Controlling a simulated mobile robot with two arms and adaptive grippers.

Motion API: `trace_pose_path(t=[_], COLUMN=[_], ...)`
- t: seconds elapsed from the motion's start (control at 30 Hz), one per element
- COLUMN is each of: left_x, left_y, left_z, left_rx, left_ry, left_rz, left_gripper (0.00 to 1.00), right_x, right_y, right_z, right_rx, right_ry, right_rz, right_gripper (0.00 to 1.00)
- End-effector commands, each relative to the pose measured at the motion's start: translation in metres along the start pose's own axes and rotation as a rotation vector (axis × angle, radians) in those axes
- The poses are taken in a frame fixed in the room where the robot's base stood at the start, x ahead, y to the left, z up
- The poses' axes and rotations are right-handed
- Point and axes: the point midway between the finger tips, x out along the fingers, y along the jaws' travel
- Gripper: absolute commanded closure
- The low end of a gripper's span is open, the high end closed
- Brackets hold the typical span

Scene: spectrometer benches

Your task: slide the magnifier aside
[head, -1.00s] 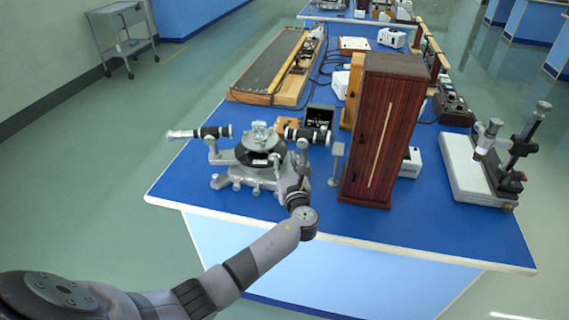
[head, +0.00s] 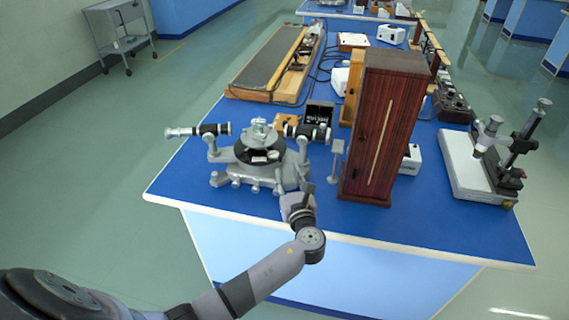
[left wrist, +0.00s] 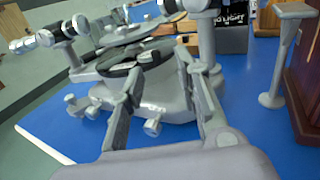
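I cannot pick out a magnifier with certainty. A small grey stand (head: 337,162) with a flat top and thin post stands just left of the tall dark-red wooden cabinet (head: 372,130); it also shows at the right of the left wrist view (left wrist: 272,68). A grey spectrometer (head: 262,165) with a dark round table stands left of it. My left gripper (head: 298,192) is at the bench's front edge, in front of the spectrometer's right side. In the left wrist view its fingers (left wrist: 160,72) are apart with nothing held, and the spectrometer lies beyond them. My right gripper is not in view.
A microscope-like instrument (head: 490,165) on a pale base stands at the right. A long wooden-framed board (head: 268,68) lies at the back left, with cables beside it. The blue bench top (head: 430,220) is clear at the front right.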

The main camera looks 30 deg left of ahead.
Motion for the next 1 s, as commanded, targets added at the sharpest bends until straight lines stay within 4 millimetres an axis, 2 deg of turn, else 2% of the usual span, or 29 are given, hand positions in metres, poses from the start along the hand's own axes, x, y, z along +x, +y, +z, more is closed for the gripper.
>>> trace_pose_path(t=[0.1,0.3,0.83,0.93,1.0], left_x=[-0.023,-0.042,-0.044,-0.048,-0.057], left_y=[0.000,0.000,0.000,0.009,0.024], left_z=[0.000,0.001,0.000,-0.008,-0.023], left_rx=[-0.002,0.000,-0.003,-0.072,-0.204], left_ry=[0.002,-0.001,0.001,0.044,0.120], left_rz=[-0.001,0.000,0.001,0.018,0.050], left_gripper=[0.69,0.69,0.69,0.69,0.69], right_x=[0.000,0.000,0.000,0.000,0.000], right_y=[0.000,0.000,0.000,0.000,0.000], right_z=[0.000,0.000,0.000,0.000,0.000], right_rx=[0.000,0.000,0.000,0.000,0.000], right_ry=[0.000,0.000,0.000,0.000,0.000], right_rz=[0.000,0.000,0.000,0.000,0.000], right_gripper=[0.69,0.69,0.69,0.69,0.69])
